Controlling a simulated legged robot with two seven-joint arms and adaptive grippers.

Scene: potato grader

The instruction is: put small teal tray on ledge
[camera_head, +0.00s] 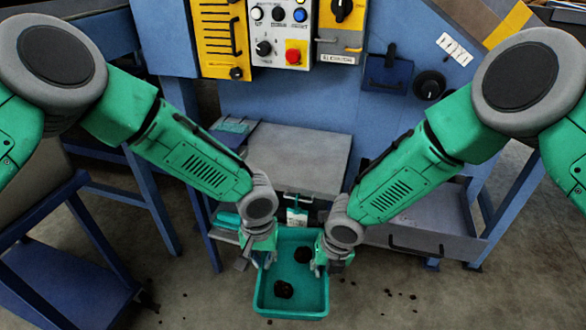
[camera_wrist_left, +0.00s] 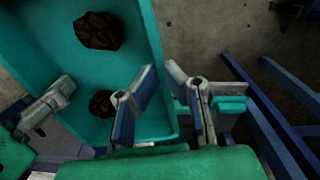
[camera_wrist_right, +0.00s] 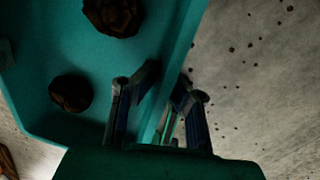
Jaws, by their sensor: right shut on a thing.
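The small teal tray (camera_head: 290,314) is between my two grippers, in front of the machine, with two dark lumps (camera_head: 284,289) inside it. My left gripper (camera_head: 266,260) is at its left wall; in the left wrist view its fingers (camera_wrist_left: 161,75) stand apart, one on each side of the wall (camera_wrist_left: 150,35). My right gripper (camera_head: 320,266) is shut on the right wall, which also shows in the right wrist view (camera_wrist_right: 182,40). A grey flat surface, perhaps the ledge (camera_head: 300,150), lies behind the tray. I cannot tell the tray's height above the floor.
The blue machine carries a control panel (camera_head: 283,30) with a red button. A grey open bin (camera_head: 430,225) is at the right. Blue frames (camera_head: 70,260) stand at the left. Dark specks lie on the floor (camera_head: 400,280), which is open at front right.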

